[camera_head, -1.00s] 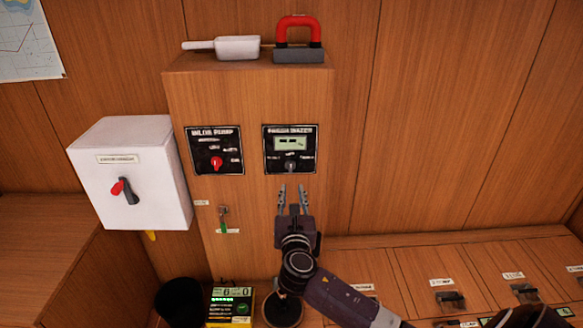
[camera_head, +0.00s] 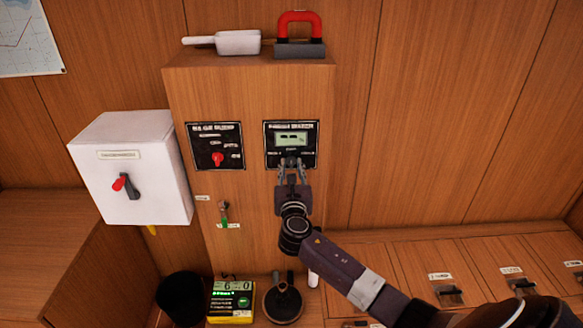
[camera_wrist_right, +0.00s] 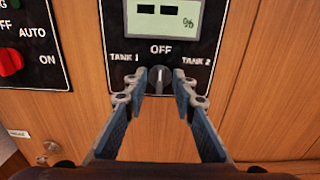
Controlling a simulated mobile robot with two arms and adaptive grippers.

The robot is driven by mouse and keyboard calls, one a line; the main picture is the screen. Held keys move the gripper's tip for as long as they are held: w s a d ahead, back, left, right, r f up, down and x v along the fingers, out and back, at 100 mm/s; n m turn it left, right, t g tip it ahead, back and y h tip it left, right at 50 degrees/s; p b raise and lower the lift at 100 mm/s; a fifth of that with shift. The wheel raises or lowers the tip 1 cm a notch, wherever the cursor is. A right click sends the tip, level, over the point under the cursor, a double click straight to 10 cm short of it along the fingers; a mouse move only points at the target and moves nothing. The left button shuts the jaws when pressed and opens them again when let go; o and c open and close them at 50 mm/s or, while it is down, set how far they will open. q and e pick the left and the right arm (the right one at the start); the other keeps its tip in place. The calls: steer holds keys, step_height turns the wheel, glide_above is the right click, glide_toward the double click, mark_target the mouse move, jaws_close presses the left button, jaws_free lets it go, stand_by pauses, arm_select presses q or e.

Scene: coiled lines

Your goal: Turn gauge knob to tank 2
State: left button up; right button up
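The gauge knob (camera_wrist_right: 158,79) is a small dark knob on the black fresh water panel (camera_head: 310,129). Its light pointer mark is upright toward "OFF", with "TANK 1" printed to its left and "TANK 2" to its right. The panel's display (camera_wrist_right: 165,16) shows dark dashes and a percent sign. My right gripper (camera_head: 292,162) is up at the panel. In the right wrist view its fingers (camera_wrist_right: 159,82) are apart, one on each side of the knob, with narrow gaps seeming to show between. In the head view the fingers largely hide the knob. My left gripper is not in view.
A black pump panel with a red knob (camera_head: 218,159) is to the left. Below it is a key-like switch with a green tag (camera_head: 224,213). A white box (camera_head: 130,168) juts out further left. A scoop (camera_head: 222,43) and red-handled magnet (camera_head: 299,36) lie on top.

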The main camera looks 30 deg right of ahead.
steer(key=shift+c, duration=0.6)
jaws_close()
steer(key=shift+f+m, duration=0.1)
steer(key=shift+m, duration=0.2)
steer(key=m+b, duration=0.1)
steer(key=m, duration=0.2)
steer(key=shift+f, duration=0.1)
steer(key=shift+m+b, duration=1.05)
steer(key=shift+m, duration=1.65)
